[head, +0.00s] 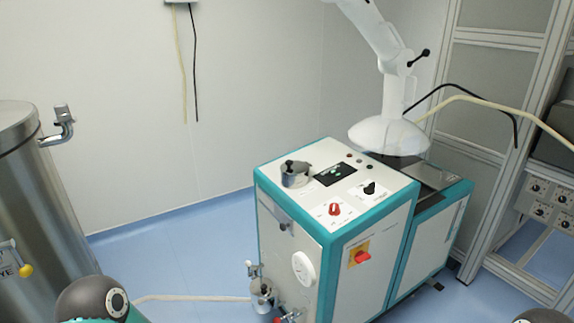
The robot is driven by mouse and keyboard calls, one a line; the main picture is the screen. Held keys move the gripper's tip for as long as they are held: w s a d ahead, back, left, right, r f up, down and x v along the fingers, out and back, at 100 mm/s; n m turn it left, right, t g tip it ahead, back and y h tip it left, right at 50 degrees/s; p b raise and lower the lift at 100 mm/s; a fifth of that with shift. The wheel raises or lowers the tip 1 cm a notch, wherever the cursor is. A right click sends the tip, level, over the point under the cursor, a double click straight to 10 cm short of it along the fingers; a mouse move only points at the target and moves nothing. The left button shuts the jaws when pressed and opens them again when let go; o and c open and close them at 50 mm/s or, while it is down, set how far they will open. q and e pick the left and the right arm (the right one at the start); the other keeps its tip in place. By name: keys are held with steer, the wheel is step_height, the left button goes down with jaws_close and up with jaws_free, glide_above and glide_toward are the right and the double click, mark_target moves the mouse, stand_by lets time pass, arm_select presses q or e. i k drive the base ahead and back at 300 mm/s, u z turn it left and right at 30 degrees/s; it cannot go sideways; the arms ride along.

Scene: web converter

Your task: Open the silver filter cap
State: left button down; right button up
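A second small silver canister (262,292) with a fitting on top is at the machine's lower left side, near the floor. I cannot tell which of the two is the filter cap. Parts of my arms show at the bottom left and bottom right edges. Neither gripper is in view.
The machine top has a red knob (335,210), a black knob (369,188) and a small display (335,173). A white extraction hood (388,137) hangs over its back. A steel tank (38,200) stands at left. Blue floor (185,250) between is mostly clear, crossed by a hose (190,298).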

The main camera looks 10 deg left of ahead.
mark_target(289, 167)
steer(key=u, duration=0.35)
steer(key=i, duration=1.05)
steer(key=u, duration=0.7)
steer(key=k, duration=0.9)
steer(key=u, duration=0.15)
steer(key=i, duration=0.9)
steer(key=z, duration=0.1)
